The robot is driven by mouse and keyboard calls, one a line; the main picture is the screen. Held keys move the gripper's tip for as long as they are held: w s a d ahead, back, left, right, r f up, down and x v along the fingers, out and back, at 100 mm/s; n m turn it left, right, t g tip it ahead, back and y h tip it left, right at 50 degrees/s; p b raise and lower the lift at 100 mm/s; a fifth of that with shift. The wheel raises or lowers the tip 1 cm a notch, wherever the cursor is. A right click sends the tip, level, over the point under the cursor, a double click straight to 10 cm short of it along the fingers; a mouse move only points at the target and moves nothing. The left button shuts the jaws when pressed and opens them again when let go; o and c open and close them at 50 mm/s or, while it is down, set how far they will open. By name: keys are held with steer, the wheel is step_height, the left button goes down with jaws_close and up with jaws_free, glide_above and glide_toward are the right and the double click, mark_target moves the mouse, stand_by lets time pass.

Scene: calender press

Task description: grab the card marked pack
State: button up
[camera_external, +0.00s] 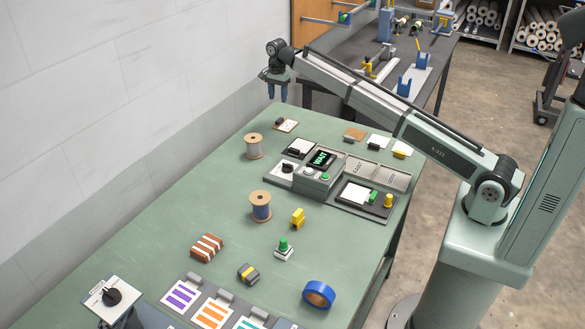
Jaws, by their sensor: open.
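Small cards with clips stand at the far right: a brown one (355,133), a white one (378,142) and a white one with a yellow clip (402,150). Another card with a dark clip (286,125) lies below my gripper. A white card (355,193) lies on a dark tray. Cards with purple (181,296) and orange (212,314) stripes lie at the front.
A grey console with a lit screen (321,158) stands mid-table. Two spools (254,147), (261,206), a striped bundle (207,247), a yellow block (298,218), a green-topped button (284,248) and blue tape (319,294) stand around. The table's left middle is clear.

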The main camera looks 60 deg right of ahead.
glide_above(279, 119)
step_height(279, 119, down, 6)
steer(key=shift+a+r, duration=0.1)
steer(key=shift+r, duration=0.15)
steer(key=shift+s+f, duration=0.2)
steer(key=shift+f, duration=2.35)
jaws_close()
